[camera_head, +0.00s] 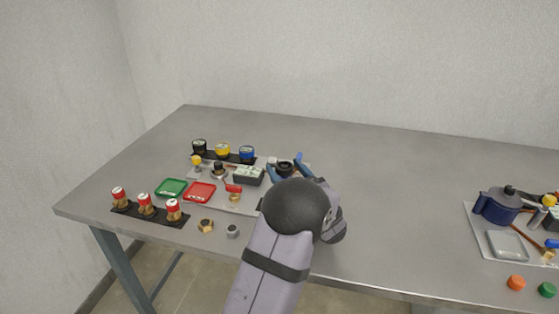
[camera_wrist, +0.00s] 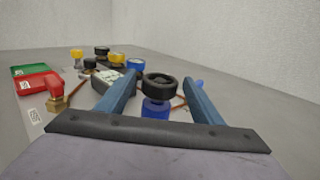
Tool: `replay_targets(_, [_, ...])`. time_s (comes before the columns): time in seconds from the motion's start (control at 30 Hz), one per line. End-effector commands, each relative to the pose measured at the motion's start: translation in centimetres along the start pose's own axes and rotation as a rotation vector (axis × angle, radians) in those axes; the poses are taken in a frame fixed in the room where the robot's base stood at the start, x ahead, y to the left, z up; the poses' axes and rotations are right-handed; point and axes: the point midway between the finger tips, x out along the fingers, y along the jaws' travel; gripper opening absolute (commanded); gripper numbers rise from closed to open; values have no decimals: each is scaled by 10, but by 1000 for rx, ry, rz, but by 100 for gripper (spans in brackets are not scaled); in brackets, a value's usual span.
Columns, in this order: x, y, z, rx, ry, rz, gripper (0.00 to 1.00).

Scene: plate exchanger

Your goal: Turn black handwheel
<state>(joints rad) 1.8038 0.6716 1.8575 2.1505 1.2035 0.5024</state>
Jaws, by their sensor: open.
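The black handwheel (camera_wrist: 160,86) sits on top of a blue body (camera_wrist: 155,108), in the middle of the wrist view. My gripper (camera_wrist: 165,90) is open, with one blue finger on the left of the handwheel and one on its right. A gap shows between the handwheel and each finger at this angle. In the head view the handwheel (camera_head: 285,167) is partly hidden behind my arm, and my gripper (camera_head: 285,172) is around it. The blue body is hidden there.
Green (camera_head: 171,188) and red (camera_head: 200,192) trays lie left of my gripper. A red-handled brass valve (camera_wrist: 55,93) stands nearby on the left. Black, yellow and blue knobs (camera_head: 222,150) stand behind. The table between is clear.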

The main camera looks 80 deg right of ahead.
Motion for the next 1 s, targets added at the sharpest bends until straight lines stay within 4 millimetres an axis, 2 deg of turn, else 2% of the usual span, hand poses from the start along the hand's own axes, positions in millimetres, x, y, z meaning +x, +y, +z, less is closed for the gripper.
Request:
replay_targets(0.1, [17, 1, 1, 0, 1, 3, 60])
replay_targets(0.33, [41, 0, 1, -1, 0, 1, 60])
replay_targets(0.73, [48, 0, 0, -1, 0, -1, 60])
replay_targets(0.77, [48, 0, 0, -1, 0, -1, 58])
replay_targets(0.9, [48, 0, 0, -1, 0, -1, 25])
replay_targets(0.93, [48, 0, 0, -1, 0, -1, 19])
replay_targets(1.0, [48, 0, 0, -1, 0, -1, 19])
